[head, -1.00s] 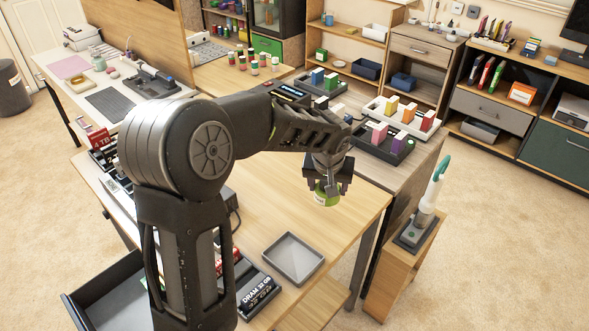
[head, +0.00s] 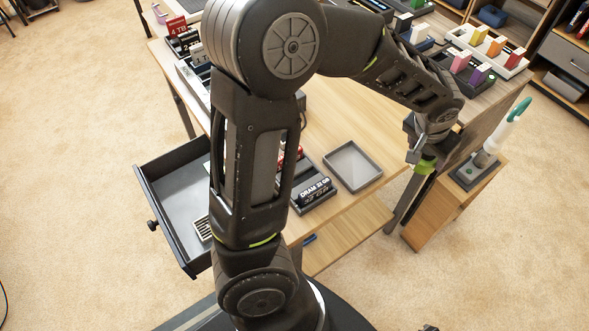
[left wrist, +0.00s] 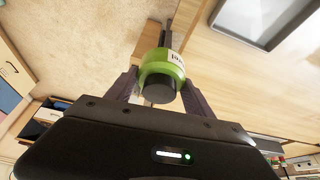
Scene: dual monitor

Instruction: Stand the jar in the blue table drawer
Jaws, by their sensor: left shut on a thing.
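My left gripper (head: 422,150) is shut on a small green jar (head: 425,167). In the head view the jar appears just past the table's right edge, partly hidden by the gripper. In the left wrist view the green jar (left wrist: 163,68) sits between the two fingers, with a white label and a dark round end facing the camera. An open table drawer (head: 183,187) sticks out at the left, dark outside with a grey-blue inside. My left arm hides its right part. The gripper is far to the right of the drawer. My right gripper is not in view.
A slotted item (head: 204,228) lies in the drawer. On the wooden tabletop (head: 325,115) are a grey tray (head: 352,166) and a dark DRAM box (head: 312,194). A small wooden stand (head: 455,205) with a white-and-teal device (head: 498,135) stands to the right.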

